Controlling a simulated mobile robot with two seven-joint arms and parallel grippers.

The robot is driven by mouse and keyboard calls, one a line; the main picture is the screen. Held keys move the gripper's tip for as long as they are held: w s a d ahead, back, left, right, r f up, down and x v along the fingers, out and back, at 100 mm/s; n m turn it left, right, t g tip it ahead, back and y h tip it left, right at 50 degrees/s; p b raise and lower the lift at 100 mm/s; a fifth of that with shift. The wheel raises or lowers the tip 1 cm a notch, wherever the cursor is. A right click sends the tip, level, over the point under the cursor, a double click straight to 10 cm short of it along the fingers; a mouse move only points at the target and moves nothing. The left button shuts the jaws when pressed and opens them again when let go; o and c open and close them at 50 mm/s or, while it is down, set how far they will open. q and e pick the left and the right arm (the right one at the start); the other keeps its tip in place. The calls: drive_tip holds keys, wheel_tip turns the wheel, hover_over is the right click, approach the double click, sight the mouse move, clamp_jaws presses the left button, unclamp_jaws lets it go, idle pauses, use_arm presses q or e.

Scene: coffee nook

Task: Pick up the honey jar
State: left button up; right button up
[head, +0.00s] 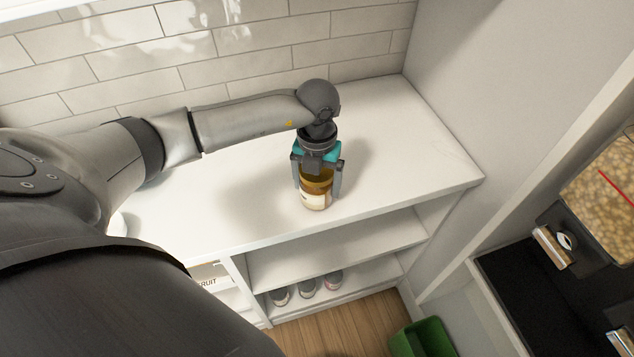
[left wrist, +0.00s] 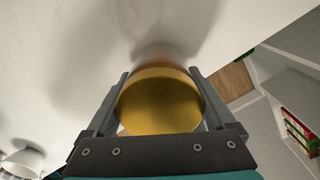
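The honey jar (head: 315,192) is a small amber jar with a pale label, upright near the front edge of the white counter. My left gripper (head: 318,184) points down over it, with one finger along each side. In the left wrist view the jar's round golden top (left wrist: 160,103) fills the space between the two fingers, which lie against its sides. The left gripper looks shut on the jar. I cannot tell whether the jar's base touches the counter. My right gripper is not in view.
The white counter (head: 405,140) is clear around the jar, with a tiled wall behind and a side panel at right. Shelves below hold several small jars (head: 307,288). A green bin (head: 424,338) stands on the floor. A white cup-like thing (left wrist: 22,160) shows in the left wrist view.

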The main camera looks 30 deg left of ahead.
use_arm(q)
drive_tip(key=c, duration=1)
drive_tip(key=shift+r, duration=0.1)
clamp_jaws()
drive_tip(key=shift+r, duration=0.15)
